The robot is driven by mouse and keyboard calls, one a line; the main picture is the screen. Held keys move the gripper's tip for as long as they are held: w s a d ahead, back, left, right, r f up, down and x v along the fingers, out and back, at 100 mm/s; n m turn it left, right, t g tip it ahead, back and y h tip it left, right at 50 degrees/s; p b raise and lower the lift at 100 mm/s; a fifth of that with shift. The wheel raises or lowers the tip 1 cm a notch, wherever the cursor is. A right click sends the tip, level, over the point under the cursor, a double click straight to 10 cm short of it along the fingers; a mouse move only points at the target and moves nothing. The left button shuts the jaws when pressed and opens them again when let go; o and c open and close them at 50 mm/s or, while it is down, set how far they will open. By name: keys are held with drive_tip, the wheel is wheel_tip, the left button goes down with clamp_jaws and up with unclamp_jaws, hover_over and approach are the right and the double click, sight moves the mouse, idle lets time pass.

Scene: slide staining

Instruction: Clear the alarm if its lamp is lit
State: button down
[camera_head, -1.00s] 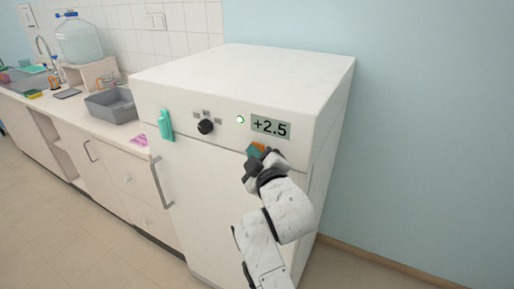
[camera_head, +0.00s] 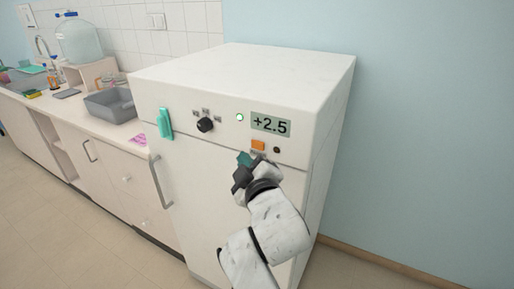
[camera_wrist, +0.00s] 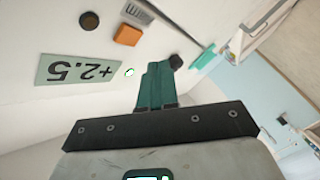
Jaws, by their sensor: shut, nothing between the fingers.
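The white fridge (camera_head: 235,185) has a control panel along its upper front. A small lamp (camera_head: 240,117) glows green to the left of the display (camera_head: 270,125), which reads +2.5. An orange square button (camera_head: 258,145) sits below the display, with a small dark round button (camera_head: 277,149) to its right. The wrist view also shows the orange button (camera_wrist: 127,35) and the dark button (camera_wrist: 89,20). My gripper (camera_head: 245,160) has green fingers, is shut and empty, and is just below and left of the orange button, apparently apart from it.
A black knob (camera_head: 205,125) and a teal clip-like piece (camera_head: 165,124) are on the panel's left. The fridge handle (camera_head: 160,181) is below them. A counter with a grey basin (camera_head: 110,105) stands to the left. Floor and wall at the right are clear.

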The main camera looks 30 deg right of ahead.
drive_tip(key=shift+s+a, duration=0.65)
drive_tip(key=shift+a, duration=0.2)
drive_tip(key=s+d+f+m+g, duration=0.2)
drive_tip(key=s+d+f+g, duration=0.3)
drive_tip(key=f, duration=0.4)
drive_tip(key=s+d+f+m+g, duration=0.2)
drive_tip(key=s+d+f, duration=0.2)
drive_tip(key=s+f, duration=0.45)
drive_tip(key=s+f+m+g, duration=0.1)
drive_tip(key=s+f+g, duration=0.2)
drive_tip(key=s, duration=0.4)
drive_tip(key=s+f+m+g+y, duration=0.1)
drive_tip(key=s+f+m+g, duration=0.1)
drive_tip(key=s+f, duration=0.4)
drive_tip(key=s+f+m+g+y, duration=0.1)
drive_tip(key=s+f+g, duration=0.3)
drive_tip(key=s, duration=0.5)
drive_tip(key=shift+s+f+m, duration=0.3)
drive_tip(key=shift+s+f, duration=0.1)
drive_tip(key=shift+f, duration=0.1)
